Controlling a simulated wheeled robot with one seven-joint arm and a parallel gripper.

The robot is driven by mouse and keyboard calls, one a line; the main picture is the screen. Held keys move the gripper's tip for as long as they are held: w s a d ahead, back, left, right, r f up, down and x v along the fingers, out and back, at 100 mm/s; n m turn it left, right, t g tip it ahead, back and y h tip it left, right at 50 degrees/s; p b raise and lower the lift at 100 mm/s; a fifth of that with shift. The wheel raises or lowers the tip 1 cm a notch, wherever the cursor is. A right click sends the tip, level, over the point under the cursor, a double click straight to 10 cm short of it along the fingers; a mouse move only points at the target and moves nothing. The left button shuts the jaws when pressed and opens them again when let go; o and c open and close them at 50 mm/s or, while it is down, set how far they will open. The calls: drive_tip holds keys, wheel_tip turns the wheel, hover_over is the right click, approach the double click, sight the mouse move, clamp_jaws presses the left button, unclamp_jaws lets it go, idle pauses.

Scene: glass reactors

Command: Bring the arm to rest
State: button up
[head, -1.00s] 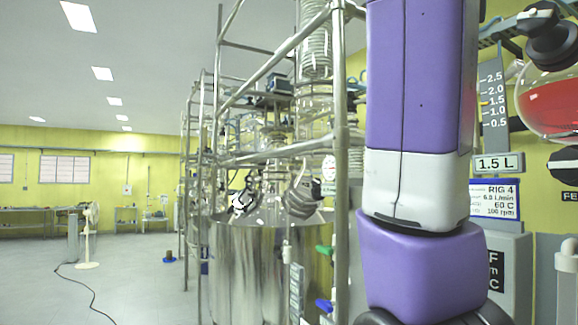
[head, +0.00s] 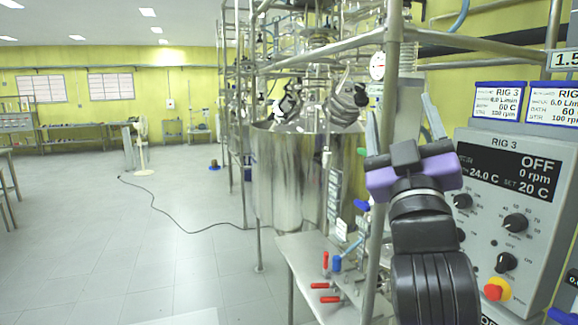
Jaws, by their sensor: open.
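My arm rises from the bottom right of the head view, with a black lower part and a purple wrist. My gripper (head: 399,108) points away from me and upward, with its two grey fingers spread apart. Nothing shows between the fingers. It appears in front of a metal frame post and just left of the RIG 3 control box (head: 515,190). I cannot tell how far it is from the post.
A steel vessel (head: 290,180) stands inside a pipe frame, left of my gripper. A low metal bench (head: 310,262) with red- and blue-handled valves (head: 325,285) is below it. A cable (head: 180,222) crosses the open floor at left. A white fan (head: 142,145) stands farther back.

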drive_tip(key=s+f+g+y, duration=0.15)
drive_tip(key=s+f, duration=0.25)
drive_tip(key=f, duration=0.5)
drive_tip(key=s+f+y, duration=0.2)
drive_tip(key=s+f, duration=0.2)
drive_tip(key=f, duration=0.5)
drive_tip(key=s+f+g+y, duration=0.15)
drive_tip(key=s+f, duration=0.35)
drive_tip(key=f, duration=0.5)
drive_tip(key=s+d+f+m+g, duration=0.1)
drive_tip(key=s+f+g, duration=0.1)
drive_tip(key=s+f, duration=0.5)
drive_tip(key=s+d+f+m+g+h+b, duration=0.1)
drive_tip(key=s+f+g, duration=0.2)
drive_tip(key=s+f, duration=0.4)
drive_tip(key=s+d+f+m+g+b, duration=0.1)
drive_tip(key=s+f, duration=0.7)
drive_tip(key=s, duration=1)
drive_tip(key=shift+m+g, duration=0.3)
drive_tip(key=shift+g, duration=0.5)
drive_tip(key=shift+d, duration=0.1)
